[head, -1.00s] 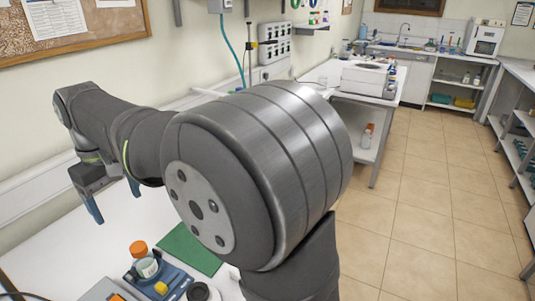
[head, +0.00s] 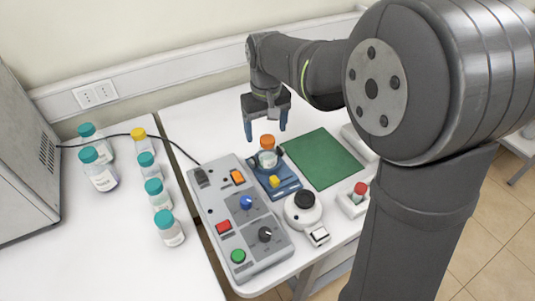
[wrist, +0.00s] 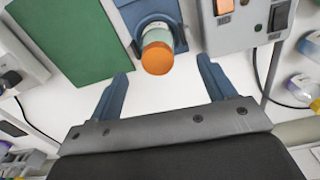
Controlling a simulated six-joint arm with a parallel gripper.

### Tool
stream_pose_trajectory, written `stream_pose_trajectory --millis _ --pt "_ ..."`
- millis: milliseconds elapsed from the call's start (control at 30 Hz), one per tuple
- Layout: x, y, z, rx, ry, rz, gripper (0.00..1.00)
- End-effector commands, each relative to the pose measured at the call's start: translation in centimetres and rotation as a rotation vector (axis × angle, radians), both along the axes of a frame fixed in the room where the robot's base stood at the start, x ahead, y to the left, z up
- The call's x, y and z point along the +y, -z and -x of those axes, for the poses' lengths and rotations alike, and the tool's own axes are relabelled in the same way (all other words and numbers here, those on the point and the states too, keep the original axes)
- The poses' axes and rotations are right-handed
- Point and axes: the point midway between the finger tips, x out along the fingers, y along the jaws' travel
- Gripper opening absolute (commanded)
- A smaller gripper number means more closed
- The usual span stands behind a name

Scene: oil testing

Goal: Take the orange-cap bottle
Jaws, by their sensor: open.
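The orange-cap bottle (head: 267,152) stands upright in a blue holder (head: 281,187) on the white table. Its orange cap (wrist: 157,58) and part of its pale body show in the wrist view, close beyond my fingertips. My gripper (head: 266,134) is open and empty, above and just behind the bottle in the head view. In the wrist view its two blue fingers (wrist: 163,68) are spread wide, with the cap roughly between and slightly ahead of their tips. The fingers do not touch the bottle.
A green mat (head: 322,158) lies right of the holder. A grey control box (head: 240,222) with knobs and buttons stands left. A round white device (head: 303,211) and a red-button box (head: 354,199) are in front. Several teal-cap bottles (head: 158,193) and one yellow-cap bottle (head: 142,146) stand farther left.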

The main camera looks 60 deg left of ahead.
Motion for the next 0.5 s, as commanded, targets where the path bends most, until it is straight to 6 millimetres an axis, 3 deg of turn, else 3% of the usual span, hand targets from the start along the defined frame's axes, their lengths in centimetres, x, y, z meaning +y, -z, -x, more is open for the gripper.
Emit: stream_pose_trajectory --millis 233,500 --pt "0.0 1.8 -0.1 0.0 0.0 0.001 0.76" --pt "0.0 5.6 -0.3 0.001 -0.001 0.001 0.76"
